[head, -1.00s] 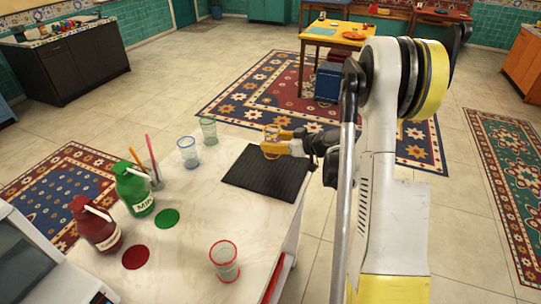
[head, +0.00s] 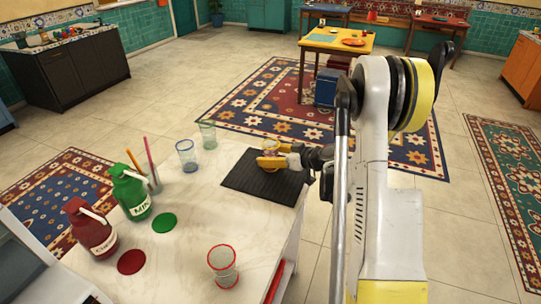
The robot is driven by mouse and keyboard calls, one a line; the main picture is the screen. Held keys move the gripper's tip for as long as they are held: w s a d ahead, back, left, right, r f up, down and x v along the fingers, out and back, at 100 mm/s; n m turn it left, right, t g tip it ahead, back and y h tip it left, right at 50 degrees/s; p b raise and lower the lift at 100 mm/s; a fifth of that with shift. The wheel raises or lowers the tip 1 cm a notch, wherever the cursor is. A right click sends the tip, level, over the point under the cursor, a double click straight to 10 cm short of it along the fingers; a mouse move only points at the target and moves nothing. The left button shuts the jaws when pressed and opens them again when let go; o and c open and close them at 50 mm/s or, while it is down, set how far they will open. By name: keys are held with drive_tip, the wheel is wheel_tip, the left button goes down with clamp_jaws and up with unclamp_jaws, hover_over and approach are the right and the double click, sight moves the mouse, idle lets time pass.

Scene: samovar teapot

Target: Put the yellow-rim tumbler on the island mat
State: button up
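The yellow-rim tumbler (head: 270,147) is small in the head view, between the yellow fingers of my gripper (head: 271,154). The fingers are closed around its sides and hide much of its body. The island mat (head: 252,187) is a dark ribbed rectangle at the far right corner of the pale counter. My gripper and the tumbler are over the mat's far part. I cannot tell whether the tumbler's base touches the mat.
A blue-rim tumbler (head: 186,156) and a green-rim tumbler (head: 207,135) stand left of the mat. A red-rim tumbler (head: 223,267) stands near the front. Green (head: 132,195) and red (head: 90,230) bottles stand at left. The counter's middle is clear.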

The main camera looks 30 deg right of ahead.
drive_tip(key=shift+s+r, duration=0.15)
drive_tip(key=shift+r, duration=0.15)
drive_tip(key=p+v, duration=0.3)
drive_tip(key=v, duration=0.8)
drive_tip(key=s+a+r+m+g+h, duration=0.1)
drive_tip(key=s+a+r+g, duration=0.2)
drive_tip(key=a, duration=0.5)
drive_tip(key=s+a+r+m+g, duration=0.1)
drive_tip(key=s+a+r+g, duration=0.1)
drive_tip(key=a+r, duration=0.55)
drive_tip(key=s+a+m+h, duration=0.1)
drive_tip(key=s+a+h, duration=0.1)
drive_tip(key=s+a, duration=0.2)
drive_tip(key=s+a+r+m+h, duration=0.1)
drive_tip(key=s+a, duration=0.3)
drive_tip(key=s, duration=0.7)
drive_tip(key=shift+a+r+h, duration=0.25)
drive_tip(key=shift+r+h, duration=0.05)
drive_tip(key=shift+h, duration=0.1)
